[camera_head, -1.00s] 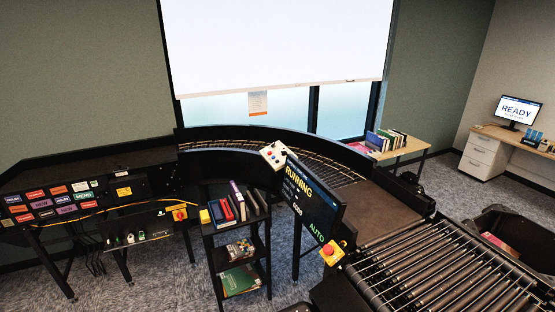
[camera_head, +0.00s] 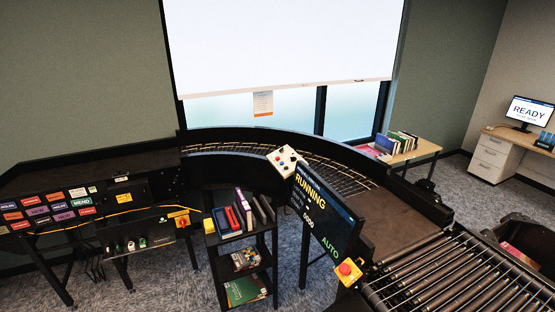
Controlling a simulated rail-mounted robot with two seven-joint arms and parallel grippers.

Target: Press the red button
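A red mushroom button (camera_head: 345,269) sits on a yellow box at the lower corner of the status screen (camera_head: 322,212), beside the rollers. The screen reads RUNNING and AUTO. A white control box (camera_head: 287,161) with several small coloured buttons, red and blue among them, stands at the inner edge of the curved conveyor. The buttons on it are too small to tell apart well. A red and yellow switch (camera_head: 182,218) is on the black bench at the left. Neither of my grippers is in view.
A black shelf cart (camera_head: 243,240) with books stands left of the screen. A roller conveyor (camera_head: 450,280) fills the lower right, with a dark bin (camera_head: 522,232) beyond it. A wooden table (camera_head: 425,149) with books and a desk with a READY monitor (camera_head: 529,111) are behind. Carpet shows between bench and cart.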

